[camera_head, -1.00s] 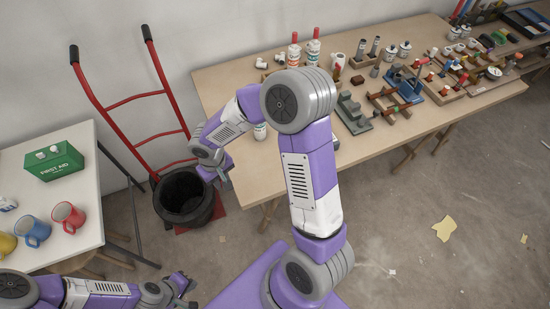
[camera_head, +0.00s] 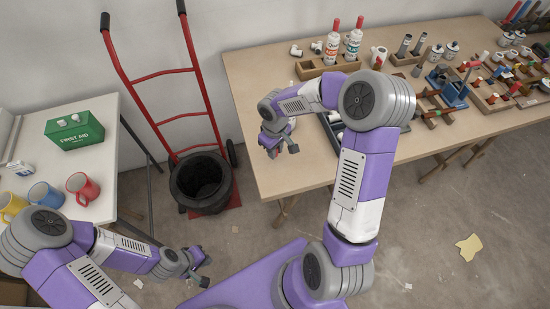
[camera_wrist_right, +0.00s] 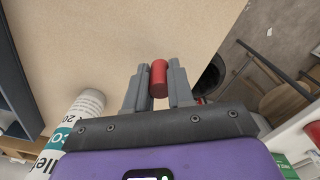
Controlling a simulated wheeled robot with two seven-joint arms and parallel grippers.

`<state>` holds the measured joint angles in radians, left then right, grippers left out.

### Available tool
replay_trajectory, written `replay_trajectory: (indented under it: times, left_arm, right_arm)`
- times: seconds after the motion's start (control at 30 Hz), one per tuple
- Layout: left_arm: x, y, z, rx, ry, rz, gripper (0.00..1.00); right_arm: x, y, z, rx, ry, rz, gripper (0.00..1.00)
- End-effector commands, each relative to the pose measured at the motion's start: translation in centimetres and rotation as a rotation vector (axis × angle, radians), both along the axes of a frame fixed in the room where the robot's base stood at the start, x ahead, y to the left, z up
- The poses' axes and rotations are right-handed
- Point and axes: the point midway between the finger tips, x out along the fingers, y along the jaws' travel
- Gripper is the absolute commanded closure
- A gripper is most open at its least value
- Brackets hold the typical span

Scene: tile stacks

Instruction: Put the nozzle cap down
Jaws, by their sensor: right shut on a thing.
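My right gripper (camera_head: 280,150) is above the near left corner of the wooden table in the head view. In the right wrist view its fingers (camera_wrist_right: 159,88) are shut on a small red nozzle cap (camera_wrist_right: 159,76), with pale tabletop beyond. The cap cannot be made out in the head view. A white bottle with a teal label (camera_wrist_right: 75,125) shows at the left of the wrist view, apart from the fingers. My left gripper (camera_head: 205,275) is low, over the floor between the tables, its fingers apart and empty.
The wooden table (camera_head: 262,90) is bare at its left end. Bottles with red tips (camera_head: 333,42) stand in a wooden holder behind. Fittings and tools crowd its right side. A white table (camera_head: 98,112) is left.

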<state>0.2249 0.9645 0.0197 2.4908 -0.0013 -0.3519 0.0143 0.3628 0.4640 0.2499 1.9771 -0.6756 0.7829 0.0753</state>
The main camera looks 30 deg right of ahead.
Motion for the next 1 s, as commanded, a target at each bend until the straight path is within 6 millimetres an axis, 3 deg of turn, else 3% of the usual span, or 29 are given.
replay_trajectory:
  times: [0.37,0.73,0.77,0.8,0.9,1.0]
  left_arm:
    - [0.0,0.0,-1.2,0.0,0.0,0.0,1.0]
    - [0.0,0.0,-1.5,0.0,0.0,0.0,1.0]
    - [0.0,0.0,-1.4,0.0,0.0,0.0,1.0]
    - [0.0,0.0,-1.4,0.0,0.0,0.0,1.0]
    - [0.0,0.0,-1.3,0.0,0.0,0.0,1.0]
    - [0.0,0.0,-1.3,0.0,0.0,0.0,1.0]
  right_arm:
    - [-0.1,0.0,-4.2,0.0,0.002,-0.001,1.0]
    - [0.0,0.0,-4.6,-0.001,0.0,-0.001,1.0]
    - [0.0,0.0,-4.6,-0.001,0.0,-0.001,0.74]
    - [0.0,0.0,-4.5,-0.001,0.0,-0.001,0.68]
    - [0.0,0.0,-4.5,0.0,0.0,-0.001,0.53]
    - [0.0,0.0,-4.4,0.0,0.0,-0.001,0.52]
